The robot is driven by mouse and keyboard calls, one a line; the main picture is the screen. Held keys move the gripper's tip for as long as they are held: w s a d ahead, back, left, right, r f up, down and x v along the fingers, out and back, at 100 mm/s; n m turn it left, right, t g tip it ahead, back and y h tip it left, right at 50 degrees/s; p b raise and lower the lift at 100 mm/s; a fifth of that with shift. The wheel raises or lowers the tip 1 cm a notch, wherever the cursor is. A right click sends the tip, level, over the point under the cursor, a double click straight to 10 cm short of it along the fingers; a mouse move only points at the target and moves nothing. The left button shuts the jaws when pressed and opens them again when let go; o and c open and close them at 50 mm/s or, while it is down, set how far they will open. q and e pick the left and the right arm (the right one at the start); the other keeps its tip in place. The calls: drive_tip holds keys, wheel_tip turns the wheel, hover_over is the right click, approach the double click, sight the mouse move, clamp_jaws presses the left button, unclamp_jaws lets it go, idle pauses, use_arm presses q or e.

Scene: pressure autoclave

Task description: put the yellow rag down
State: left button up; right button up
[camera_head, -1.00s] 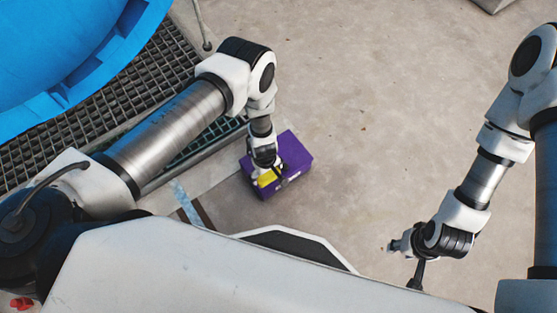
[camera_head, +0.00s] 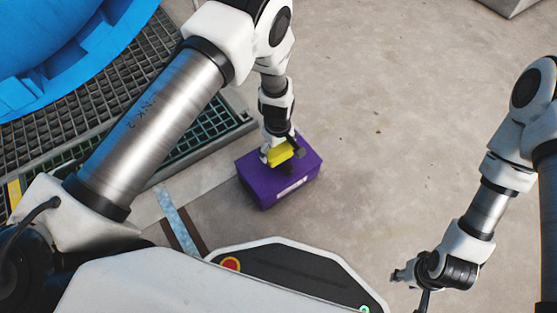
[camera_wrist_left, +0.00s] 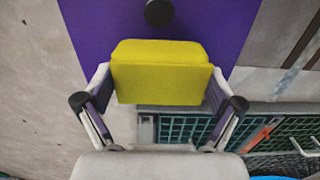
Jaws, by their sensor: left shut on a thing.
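The yellow rag (camera_head: 281,153) is a small block-like pad held in my left gripper (camera_head: 281,158). In the left wrist view the rag (camera_wrist_left: 161,72) sits between the two fingers of my left gripper (camera_wrist_left: 160,105), which are shut on it. A purple box (camera_head: 270,190) stands on the floor beneath; the rag appears over its top, and I cannot tell whether they touch. The box also fills the upper middle of the left wrist view (camera_wrist_left: 215,25). My right gripper (camera_head: 405,276) hangs at the lower right, away from the box; its fingers are too small to read.
A large blue round vessel (camera_head: 60,50) stands on dark grating (camera_head: 110,105) at the upper left. A dark round knob (camera_wrist_left: 159,12) shows on or above the box. The concrete floor (camera_head: 400,110) right of the box is clear.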

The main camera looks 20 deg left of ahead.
sight(278, 155)
use_arm(q)
drive_tip(key=shift+w+f+b, duration=0.2)
drive_tip(key=shift+f+b, duration=0.1)
drive_tip(key=shift+f, duration=0.1)
wheel_tip(278, 155, down, 3)
drive_tip(key=shift+r+b, duration=0.1)
drive_tip(key=shift+b, duration=1.05)
drive_tip(key=shift+r, duration=0.15)
drive_tip(key=shift+c, duration=0.3)
drive_tip(key=shift+f, duration=0.2)
drive_tip(key=o, duration=0.7)
drive_tip(key=shift+o, duration=0.2)
wheel_tip(278, 155, up, 12)
drive_tip(key=p, duration=0.7)
drive_tip(key=shift+r+p, duration=0.25)
drive_tip(key=shift+p, duration=0.15)
drive_tip(key=shift+f, duration=0.1)
